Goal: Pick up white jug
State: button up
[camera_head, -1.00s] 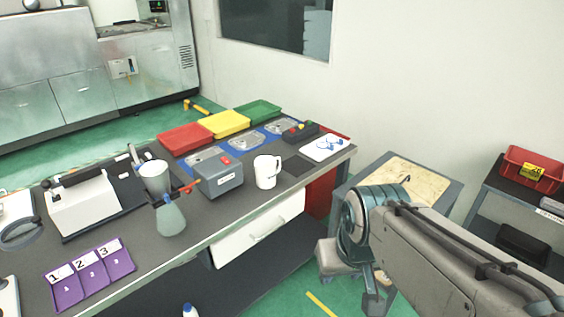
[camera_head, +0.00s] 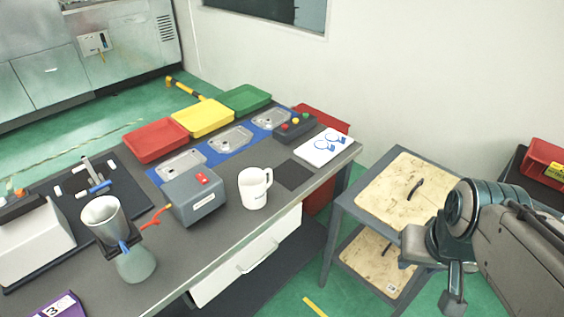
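The white jug (camera_head: 254,188) stands upright on the dark grey bench top (camera_head: 222,236), near its front edge. Its handle points to the right. It stands just right of a grey box with a red switch. My gripper (camera_head: 447,290) is at the lower right, in front of the wooden-topped side table and well apart from the jug. The arm partly hides it, and its fingers are too unclear to tell open from shut.
The grey box (camera_head: 195,197) is close left of the jug, and a flask on a stand (camera_head: 135,262) is farther left. Red (camera_head: 156,140), yellow (camera_head: 203,118) and green (camera_head: 246,99) trays line the back. A side table (camera_head: 408,190) stands between bench and arm. A drawer (camera_head: 250,262) sits below the jug.

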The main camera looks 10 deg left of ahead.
aim_at(253, 197)
jog(key=u, duration=0.2)
jog(key=i, duration=0.6)
jog(key=u, duration=0.75)
jog(key=i, duration=0.4)
jog(key=u, duration=0.45)
